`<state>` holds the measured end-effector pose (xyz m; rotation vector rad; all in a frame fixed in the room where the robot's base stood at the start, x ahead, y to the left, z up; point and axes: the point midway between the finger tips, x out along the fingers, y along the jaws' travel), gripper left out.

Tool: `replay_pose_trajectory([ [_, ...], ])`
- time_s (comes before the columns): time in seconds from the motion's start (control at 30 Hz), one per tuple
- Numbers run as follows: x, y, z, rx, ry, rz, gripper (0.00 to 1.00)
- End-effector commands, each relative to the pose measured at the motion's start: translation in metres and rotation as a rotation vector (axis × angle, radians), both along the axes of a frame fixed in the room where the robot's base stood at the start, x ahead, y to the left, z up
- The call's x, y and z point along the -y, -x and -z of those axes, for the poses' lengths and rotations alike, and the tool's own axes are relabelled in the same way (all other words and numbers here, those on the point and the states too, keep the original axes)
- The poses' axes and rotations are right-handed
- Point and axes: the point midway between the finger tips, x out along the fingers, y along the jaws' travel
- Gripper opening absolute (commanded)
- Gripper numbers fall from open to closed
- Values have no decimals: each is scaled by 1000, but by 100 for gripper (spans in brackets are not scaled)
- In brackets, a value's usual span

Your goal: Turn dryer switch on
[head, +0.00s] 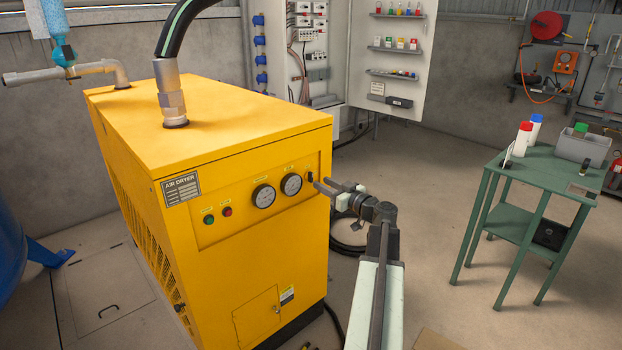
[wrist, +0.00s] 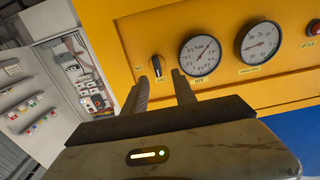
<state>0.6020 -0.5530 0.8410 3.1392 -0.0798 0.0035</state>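The yellow air dryer (head: 250,270) stands left of centre in the head view. Its dark switch (head: 310,177) is at the right end of the front panel, beside the gauges. My gripper (head: 322,183) is close in front of the switch. In the wrist view my gripper (wrist: 159,74) is open, with nothing held. The switch shows between the two fingertips, just beyond them. I cannot tell whether a finger touches it.
Two gauges (head: 263,196) (head: 291,184) and a green and a red button (head: 227,211) sit on the panel left of the switch. A black hose (head: 185,30) rises from the dryer top. A green table (head: 540,170) stands at right, with open floor between.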

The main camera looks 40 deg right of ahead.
Motion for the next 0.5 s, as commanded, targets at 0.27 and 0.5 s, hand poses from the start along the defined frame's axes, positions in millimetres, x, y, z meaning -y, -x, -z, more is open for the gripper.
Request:
replay_pose_trajectory([
  [0.27,14,-43,0,-1,-1,14,33],
  [0.5,17,-55,0,-2,-1,20,33],
])
